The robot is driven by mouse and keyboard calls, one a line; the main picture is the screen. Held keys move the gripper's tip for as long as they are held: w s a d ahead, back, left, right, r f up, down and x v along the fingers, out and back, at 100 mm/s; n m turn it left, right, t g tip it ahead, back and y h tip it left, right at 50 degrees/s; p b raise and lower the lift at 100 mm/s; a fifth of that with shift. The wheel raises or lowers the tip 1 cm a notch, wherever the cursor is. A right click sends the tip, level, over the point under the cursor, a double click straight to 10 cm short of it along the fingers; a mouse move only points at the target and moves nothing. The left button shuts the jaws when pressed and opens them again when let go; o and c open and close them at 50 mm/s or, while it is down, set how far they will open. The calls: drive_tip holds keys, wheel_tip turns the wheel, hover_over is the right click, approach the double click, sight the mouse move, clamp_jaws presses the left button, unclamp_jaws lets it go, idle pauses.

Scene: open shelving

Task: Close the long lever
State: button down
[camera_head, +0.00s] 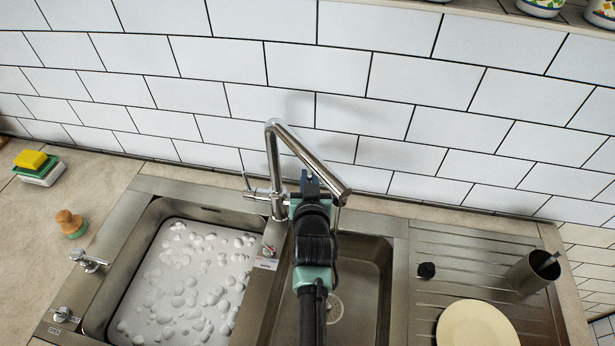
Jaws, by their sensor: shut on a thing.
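A chrome tap (275,165) with an angled spout stands at the back of the sink. A thin lever (248,182) sticks up from the handle on its left side. My gripper (310,180) is at the tap's right side, beneath the spout, with its fingers shut. My own wrist hides what lies between the fingers; by its place it appears to be the long lever on that side. A thin pale line (337,215) hangs below the spout end; I cannot tell if it is water.
The left basin (103,285) holds foamy water. The right basin (377,290) lies under my arm. A plate (478,327) and a metal cup (530,273) stand on the drainboard (440,245). A brush (70,222) and sponges (37,165) lie on the left counter. The tiled wall is close behind.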

drive_tip(key=shift+w+d+g, duration=0.1)
drive_tip(key=shift+w+g, duration=0.4)
drive_tip(key=c, duration=0.9)
unclamp_jaws()
drive_tip(key=shift+s+r, duration=0.1)
drive_tip(key=shift+s, duration=0.05)
drive_tip(key=b+v, duration=0.1)
drive_tip(key=v, duration=1.1)
drive_tip(key=shift+s+r, duration=0.15)
drive_tip(key=shift+s, duration=0.15)
